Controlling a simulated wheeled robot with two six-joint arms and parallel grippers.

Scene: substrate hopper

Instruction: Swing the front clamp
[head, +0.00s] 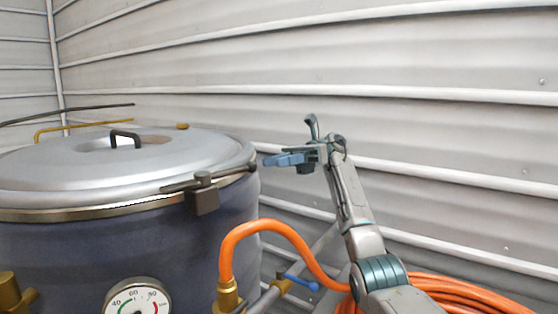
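A clamp (204,193) with a dark block and a bar handle sits on the rim of the hopper (60,255), at the right front of the lid. The bar lies roughly level, and its right end points towards my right gripper. My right gripper (288,139) is right of the clamp, with its two fingers spread and nothing between them. It appears apart from the handle, though the depth between them is hard to judge. The domed metal lid (75,165) with a black handle (125,139) rests on the hopper. My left gripper is not in view.
An orange hose (290,232) rises from a brass fitting (227,296) and runs to a coil (460,293) at the lower right. A blue valve lever (300,281) is beside it. A gauge (137,298) is on the hopper's front. A ribbed wall (430,60) stands behind.

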